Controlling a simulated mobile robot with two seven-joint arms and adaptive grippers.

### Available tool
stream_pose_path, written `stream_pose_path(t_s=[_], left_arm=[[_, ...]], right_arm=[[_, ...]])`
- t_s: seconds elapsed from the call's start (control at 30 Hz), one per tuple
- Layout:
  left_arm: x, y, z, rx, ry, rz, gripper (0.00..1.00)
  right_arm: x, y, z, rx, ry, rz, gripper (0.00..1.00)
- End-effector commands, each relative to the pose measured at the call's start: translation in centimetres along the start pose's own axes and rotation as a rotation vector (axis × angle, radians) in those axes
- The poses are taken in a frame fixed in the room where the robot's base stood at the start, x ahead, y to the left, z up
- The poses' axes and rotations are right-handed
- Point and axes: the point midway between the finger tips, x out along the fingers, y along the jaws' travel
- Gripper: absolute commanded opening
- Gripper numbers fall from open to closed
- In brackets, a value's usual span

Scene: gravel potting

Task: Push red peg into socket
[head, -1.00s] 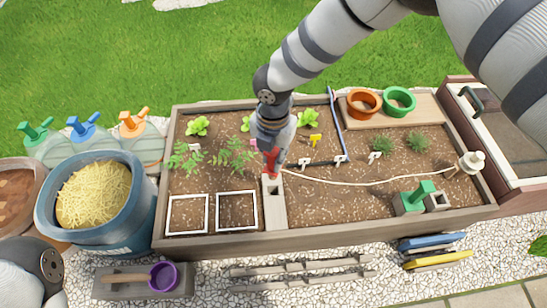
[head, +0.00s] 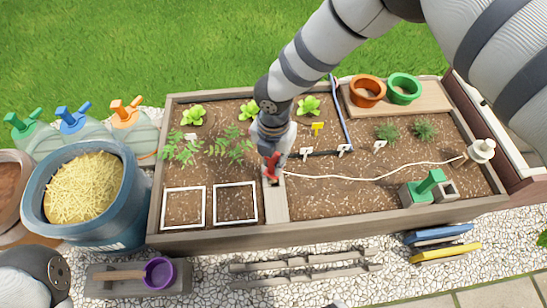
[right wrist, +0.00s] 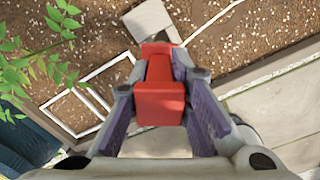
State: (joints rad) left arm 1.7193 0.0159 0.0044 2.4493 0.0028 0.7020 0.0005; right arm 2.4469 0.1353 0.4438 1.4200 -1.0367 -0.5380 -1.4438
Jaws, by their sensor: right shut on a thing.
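My right gripper (head: 271,160) is shut on the red peg (head: 272,170), low over the middle of the planter bed. In the right wrist view the red peg (right wrist: 160,92) sits between the two purple-lined fingers of the gripper (right wrist: 160,112). The peg's lower end is over the far end of the pale divider strip (head: 275,205). The socket beneath is hidden by the peg and gripper, so I cannot tell how deep the peg sits. My left gripper is out of view; only part of my left arm shows at bottom left.
White square frames (head: 235,202) lie left of the strip. Seedlings (head: 230,145) stand behind them. A white cord (head: 370,179) runs right to a white post (head: 481,151). A green peg (head: 431,180) stands in a grey block at right. A straw-filled blue barrel (head: 110,215) is at left.

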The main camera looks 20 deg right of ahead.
Motion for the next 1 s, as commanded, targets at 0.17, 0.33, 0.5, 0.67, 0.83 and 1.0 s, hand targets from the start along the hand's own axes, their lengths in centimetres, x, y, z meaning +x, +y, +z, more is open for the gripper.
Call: stream_pose_path(t_s=[0.17, 0.33, 0.5, 0.67, 0.83, 1.0], left_arm=[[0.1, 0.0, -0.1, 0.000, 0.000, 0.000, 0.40], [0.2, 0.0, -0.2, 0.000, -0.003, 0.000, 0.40], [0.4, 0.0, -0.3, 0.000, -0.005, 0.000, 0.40], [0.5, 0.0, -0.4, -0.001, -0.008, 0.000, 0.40], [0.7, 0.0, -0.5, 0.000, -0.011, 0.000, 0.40], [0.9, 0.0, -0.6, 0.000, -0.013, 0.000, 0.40]], right_arm=[[0.1, 0.0, 0.0, 0.000, 0.000, 0.000, 0.00], [0.6, 0.0, 0.0, 0.000, 0.001, 0.000, 0.00], [1.0, 0.0, 0.0, 0.001, 0.001, 0.000, 0.00], [1.4, 0.0, 0.0, 0.001, 0.001, 0.000, 0.00], [1.9, 0.0, 0.0, 0.001, 0.001, -0.001, 0.00], [2.3, 0.0, 0.0, 0.000, 0.001, -0.001, 0.00]])
